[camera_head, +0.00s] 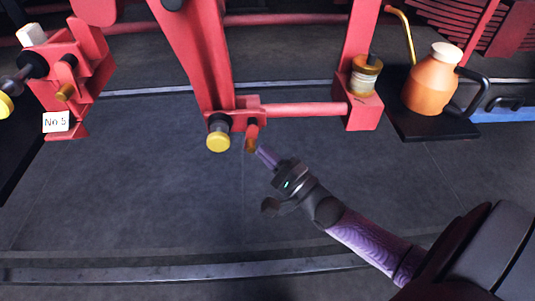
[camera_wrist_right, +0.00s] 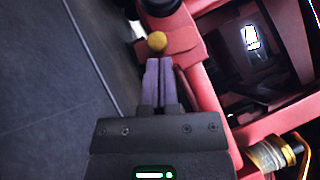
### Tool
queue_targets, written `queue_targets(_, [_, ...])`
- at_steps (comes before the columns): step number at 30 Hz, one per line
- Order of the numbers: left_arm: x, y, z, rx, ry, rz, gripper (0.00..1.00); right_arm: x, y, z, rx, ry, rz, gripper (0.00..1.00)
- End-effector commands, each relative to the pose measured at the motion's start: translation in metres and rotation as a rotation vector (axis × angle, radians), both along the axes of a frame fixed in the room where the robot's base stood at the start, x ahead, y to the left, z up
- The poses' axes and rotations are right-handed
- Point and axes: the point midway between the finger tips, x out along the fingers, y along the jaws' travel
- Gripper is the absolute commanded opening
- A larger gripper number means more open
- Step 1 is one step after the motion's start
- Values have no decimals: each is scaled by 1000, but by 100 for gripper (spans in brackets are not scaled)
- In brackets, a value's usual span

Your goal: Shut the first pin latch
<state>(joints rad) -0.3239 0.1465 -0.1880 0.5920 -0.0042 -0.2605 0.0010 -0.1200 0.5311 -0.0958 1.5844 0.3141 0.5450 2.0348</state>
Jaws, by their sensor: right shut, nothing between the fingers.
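A pin latch (camera_head: 251,139), a short red lever with a brass-coloured tip, hangs down from the red bracket at centre in the head view. A dark pin with a yellow end cap (camera_head: 217,142) is just left of it. My right gripper (camera_head: 262,152) is shut and empty, its purple fingertips close to the latch's lower right. In the right wrist view the shut fingers (camera_wrist_right: 159,70) point at the brass latch tip (camera_wrist_right: 157,42), which is just beyond them; I cannot tell whether they touch. My left gripper is out of view.
A similar red bracket (camera_head: 75,60) with another brass-tipped lever and a "Nn 5" label (camera_head: 56,122) stands at left. A red bar (camera_head: 300,109) leads right to a block with a brass-ringed jar (camera_head: 365,75). An orange jug (camera_head: 432,80) stands beyond. The dark floor in front is clear.

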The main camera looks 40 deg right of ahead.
Motion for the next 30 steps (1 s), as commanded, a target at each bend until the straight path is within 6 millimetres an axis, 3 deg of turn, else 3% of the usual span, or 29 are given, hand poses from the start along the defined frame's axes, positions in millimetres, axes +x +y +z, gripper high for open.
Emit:
queue_targets(15, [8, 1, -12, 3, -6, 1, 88, 2, 4, -4, 78, -45, 0, 0])
queue_targets(23, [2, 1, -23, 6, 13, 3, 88, 4, 7, -8, 159, -96, 0, 0])
queue_targets(30, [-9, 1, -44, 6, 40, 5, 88, 9, 15, -13, 319, -192, 0, 0])
